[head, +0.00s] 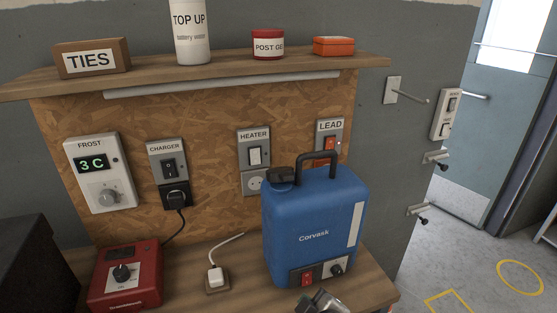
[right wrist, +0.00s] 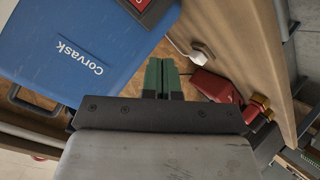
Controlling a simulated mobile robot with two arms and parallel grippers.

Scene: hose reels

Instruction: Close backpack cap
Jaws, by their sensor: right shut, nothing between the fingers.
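The blue backpack (head: 310,222), marked Corvask, stands upright on the lower wooden bench, with a black carry handle on top. Its black cap (head: 281,177) is at the top left corner; I cannot tell whether it is fully shut. My right gripper (head: 306,301) is at the bottom edge of the head view, in front of the backpack's base and well below the cap. In the right wrist view its green fingers (right wrist: 162,72) are together and empty, beside the backpack (right wrist: 80,50). The cap is not visible there. My left gripper is not in view.
A red charger box (head: 126,277) and a white plug (head: 216,276) with a cable are left of the backpack. Switches and sockets line the board behind. A shelf (head: 210,66) above holds a TIES box, a bottle and tubs. Open floor lies right.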

